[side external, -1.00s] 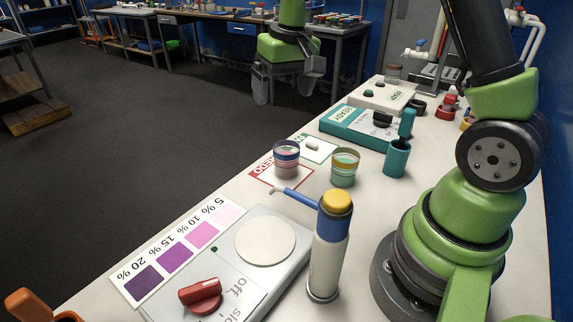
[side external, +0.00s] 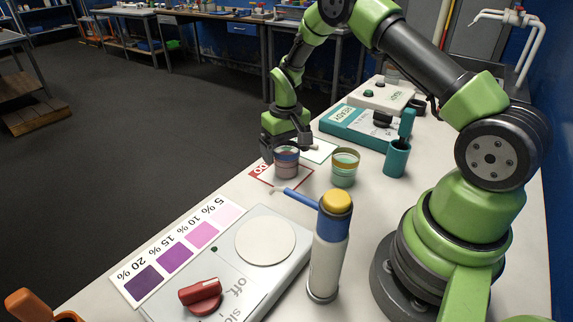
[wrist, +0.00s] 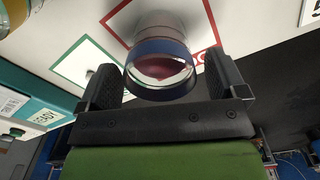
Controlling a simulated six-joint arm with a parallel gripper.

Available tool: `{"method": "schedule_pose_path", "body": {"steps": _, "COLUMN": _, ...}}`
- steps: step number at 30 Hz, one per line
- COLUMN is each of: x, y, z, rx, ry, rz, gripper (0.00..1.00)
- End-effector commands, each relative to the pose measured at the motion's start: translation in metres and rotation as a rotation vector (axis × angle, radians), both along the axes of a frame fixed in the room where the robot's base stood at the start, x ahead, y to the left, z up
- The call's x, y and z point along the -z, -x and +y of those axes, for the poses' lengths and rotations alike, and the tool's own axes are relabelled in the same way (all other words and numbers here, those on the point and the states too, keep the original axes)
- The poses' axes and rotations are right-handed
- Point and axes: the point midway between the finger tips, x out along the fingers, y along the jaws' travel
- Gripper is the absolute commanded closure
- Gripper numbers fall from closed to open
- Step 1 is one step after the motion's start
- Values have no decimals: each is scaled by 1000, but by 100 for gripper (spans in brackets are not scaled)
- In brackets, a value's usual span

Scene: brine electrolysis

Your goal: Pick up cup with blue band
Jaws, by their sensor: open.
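The cup with the blue band (side external: 286,166) stands upright on the red-bordered card on the bench. It holds a pinkish content. My gripper (side external: 285,150) is at this cup, with its jaws around the upper part. In the wrist view the cup (wrist: 160,62) lies between the two fingers of my open gripper (wrist: 165,80), its blue rim facing the camera. A gap shows beside the right finger; contact on the left is hard to tell. A second cup with a yellowish band and green content (side external: 344,168) stands just to the right.
A green-bordered card (side external: 320,151) lies behind the cups. A wash bottle (side external: 328,245) with its bent spout stands in front. A teal holder (side external: 397,158) and teal device (side external: 355,126) are at right. A stirrer plate (side external: 240,262) and purple colour chart (side external: 175,256) are nearer.

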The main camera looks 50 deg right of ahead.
Motion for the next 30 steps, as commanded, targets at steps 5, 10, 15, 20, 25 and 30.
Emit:
{"method": "schedule_pose_path", "body": {"steps": 5, "x": 19, "y": 0, "z": 0, "rx": 2, "ry": -1, "rz": 2, "gripper": 9}}
{"method": "schedule_pose_path", "body": {"steps": 10, "x": 20, "y": 0, "z": 0, "rx": 2, "ry": -1, "rz": -1, "gripper": 9}}
{"method": "schedule_pose_path", "body": {"steps": 15, "x": 20, "y": 0, "z": 0, "rx": 1, "ry": -1, "rz": -1, "gripper": 32}}
{"method": "schedule_pose_path", "body": {"steps": 20, "x": 20, "y": 0, "z": 0, "rx": 1, "ry": -1, "rz": -1, "gripper": 68}}
{"method": "schedule_pose_path", "body": {"steps": 25, "x": 20, "y": 0, "z": 0, "rx": 1, "ry": -1, "rz": -1, "gripper": 68}}
{"method": "schedule_pose_path", "body": {"steps": 30, "x": 10, "y": -1, "z": 0, "rx": 1, "ry": 1, "rz": -5, "gripper": 68}}
